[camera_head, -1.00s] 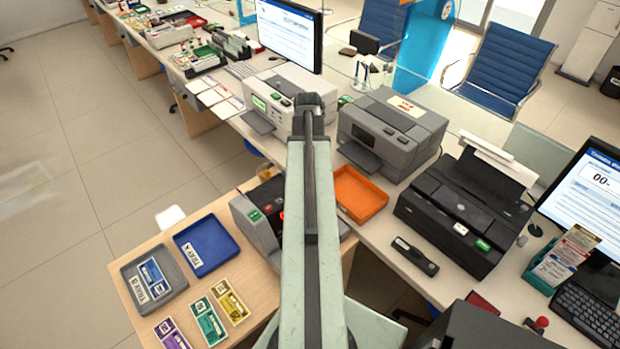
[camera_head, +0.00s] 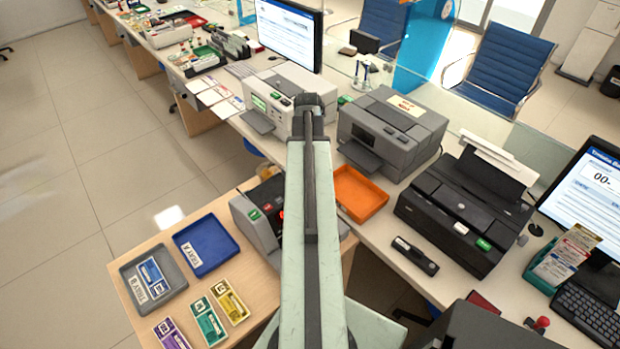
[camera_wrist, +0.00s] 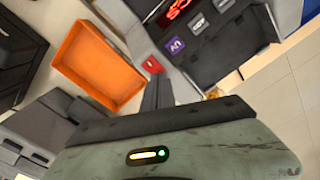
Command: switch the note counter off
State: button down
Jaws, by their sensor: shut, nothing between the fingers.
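The note counter (camera_head: 252,226) is a grey machine left of my arm in the head view, partly hidden by the arm. In the wrist view, its dark front panel (camera_wrist: 225,50) fills the upper right, with lit red characters and a purple key. A small red switch (camera_wrist: 152,65) is on its side near the orange tray. My gripper (camera_wrist: 156,82) is shut and empty, its dark fingertips just below the red switch in the wrist view. I cannot tell whether they touch it. My arm hides the gripper in the head view.
An orange tray (camera_head: 384,207) lies right of my arm. A blue tray (camera_head: 230,259), a grey tray (camera_head: 178,287) and banknote bundles lie at the left.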

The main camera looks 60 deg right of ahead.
jog(key=shift+f+b, duration=0.6)
jog(key=shift+f, duration=0.05)
notch_tip(320, 180, up, 7)
jog(key=p, duration=0.7)
dwell(0.6)
